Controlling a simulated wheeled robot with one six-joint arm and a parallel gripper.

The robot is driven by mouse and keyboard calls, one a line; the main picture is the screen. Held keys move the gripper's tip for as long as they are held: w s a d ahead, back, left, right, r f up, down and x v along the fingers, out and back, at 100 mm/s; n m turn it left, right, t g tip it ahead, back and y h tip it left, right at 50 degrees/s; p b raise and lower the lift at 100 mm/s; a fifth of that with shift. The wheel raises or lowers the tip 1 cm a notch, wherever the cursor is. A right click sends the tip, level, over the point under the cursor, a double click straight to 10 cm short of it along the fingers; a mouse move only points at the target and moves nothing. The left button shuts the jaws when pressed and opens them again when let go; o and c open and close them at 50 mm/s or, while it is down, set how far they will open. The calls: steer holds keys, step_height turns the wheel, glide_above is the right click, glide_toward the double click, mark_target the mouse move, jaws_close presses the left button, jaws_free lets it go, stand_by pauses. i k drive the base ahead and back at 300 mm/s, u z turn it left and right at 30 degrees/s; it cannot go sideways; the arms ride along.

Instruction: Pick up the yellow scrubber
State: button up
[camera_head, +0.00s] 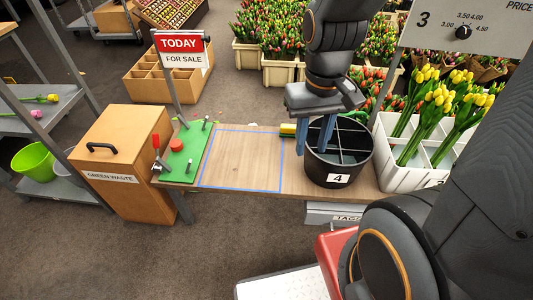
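A small yellow scrubber (288,129) with a green part lies on the wooden table, just left of the black bucket (338,178) marked 4. My gripper (313,148) points down with its two blue fingers spread apart. Its left finger is just right of the scrubber and overlaps its right end in the picture. Its right finger is in front of the bucket's opening. I see nothing held between the fingers. Whether a finger touches the scrubber or the bucket, I cannot tell.
The black bucket has inner dividers. A white divided crate (385,178) of yellow tulips stands to its right. A blue-outlined area (242,160) on the table is bare. A green board (187,152) with red knobs and a sign (182,62) stand at left.

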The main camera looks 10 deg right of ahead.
mark_target(285, 130)
steer(key=u, duration=0.1)
steer(key=k, duration=0.45)
steer(key=u, duration=1.15)
steer(key=i, duration=1.4)
steer(key=z, duration=0.75)
steer(key=i, duration=0.55)
steer(key=z, duration=0.5)
